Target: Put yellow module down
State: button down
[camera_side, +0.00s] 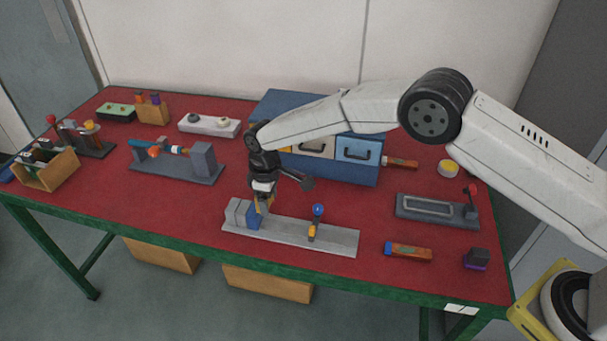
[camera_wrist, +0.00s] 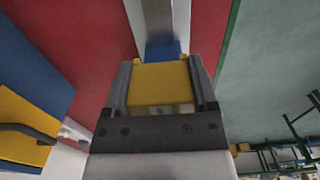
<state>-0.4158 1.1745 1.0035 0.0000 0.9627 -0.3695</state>
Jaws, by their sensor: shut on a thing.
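The yellow module (camera_wrist: 160,85) sits between the two fingers of my gripper (camera_wrist: 160,66) in the wrist view. My gripper is shut on it. In the side view my gripper (camera_side: 262,205) points down over the left part of a long grey fixture (camera_side: 338,238), and only a small bit of yellow shows there. A blue block (camera_side: 254,219) is on the fixture under the gripper; it also shows in the wrist view (camera_wrist: 162,49), just beyond the module. Whether the module touches the blue block or the fixture I cannot tell.
A blue-handled clamp (camera_side: 316,218) stands on the fixture to the right of my gripper. A blue drawer cabinet (camera_side: 357,174) is behind. An orange module (camera_side: 408,252) and a dark block (camera_side: 477,259) lie to the right. The red table (camera_side: 190,205) is clear left of the fixture.

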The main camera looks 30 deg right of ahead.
jog(key=shift+d+r, duration=0.1)
dwell(0.4)
jog(key=shift+s+d+r, duration=0.1)
jog(key=shift+d+r, duration=0.05)
jog(key=shift+d, duration=0.3)
jog(key=s+d+r, duration=0.2)
jog(key=s+d, duration=0.8)
jog(key=s+d+r, duration=0.3)
jog(key=s+d, duration=0.7)
jog(key=d, duration=0.1)
jog(key=w+f, duration=0.3)
jog(key=w, duration=0.1)
jog(key=w+a+f, duration=0.1)
jog(key=w+f, duration=0.2)
jog(key=w, duration=0.2)
jog(key=w+f, duration=0.3)
jog(key=w, duration=0.1)
jog(key=shift+w+a, duration=0.15)
jog(key=shift+w+f, duration=0.25)
